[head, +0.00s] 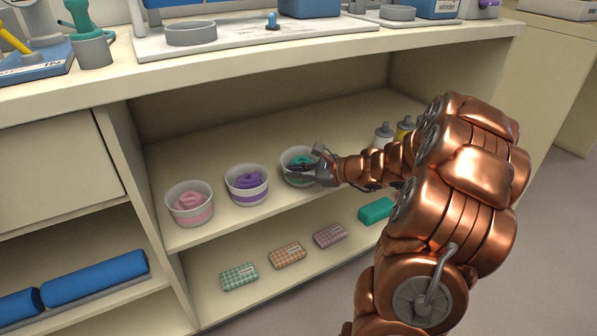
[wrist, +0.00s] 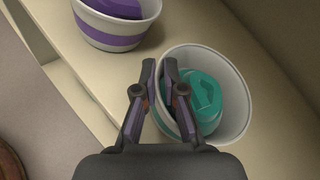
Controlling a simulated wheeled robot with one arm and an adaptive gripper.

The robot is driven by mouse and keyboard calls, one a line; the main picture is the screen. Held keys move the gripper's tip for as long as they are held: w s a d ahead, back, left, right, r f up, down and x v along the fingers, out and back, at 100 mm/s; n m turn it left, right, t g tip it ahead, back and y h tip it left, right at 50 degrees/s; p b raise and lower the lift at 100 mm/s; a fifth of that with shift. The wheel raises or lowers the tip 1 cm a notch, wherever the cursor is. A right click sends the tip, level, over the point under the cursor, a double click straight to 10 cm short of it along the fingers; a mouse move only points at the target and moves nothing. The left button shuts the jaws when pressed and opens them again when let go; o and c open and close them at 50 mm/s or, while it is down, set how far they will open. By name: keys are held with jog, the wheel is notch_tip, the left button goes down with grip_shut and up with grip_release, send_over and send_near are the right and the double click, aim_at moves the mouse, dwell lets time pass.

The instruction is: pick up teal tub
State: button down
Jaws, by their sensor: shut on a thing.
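The teal tub is a white round tub with teal contents (wrist: 205,95) and a teal band, on the upper shelf of the open cabinet. In the head view the tub (head: 290,170) is the rightmost of a row of three, partly hidden by my gripper (head: 322,168). In the wrist view my gripper (wrist: 160,75) has its two fingers close together at the tub's near-left rim, shut on the tub's wall. The tub looks slightly tilted in the wrist view; I cannot tell whether it still touches the shelf.
A purple-banded tub (head: 247,186) and a pink-banded tub (head: 190,204) stand to the left on the same shelf. Bottles (head: 384,136) stand to the right, behind my arm. The lower shelf holds several checked packs (head: 287,256) and a teal block (head: 376,211). The counter (head: 250,58) overhangs above.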

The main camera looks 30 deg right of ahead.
jog(key=shift+r+p, duration=1.25)
jog(key=shift+r, duration=0.6)
jog(key=shift+s+r, duration=0.15)
jog(key=shift+s, duration=0.1)
jog(key=s+a, duration=0.3)
jog(key=s, duration=0.4)
jog(key=s+a+r+p, duration=0.1)
jog(key=s+a, duration=0.2)
jog(key=s, duration=0.3)
jog(key=shift+s, duration=0.4)
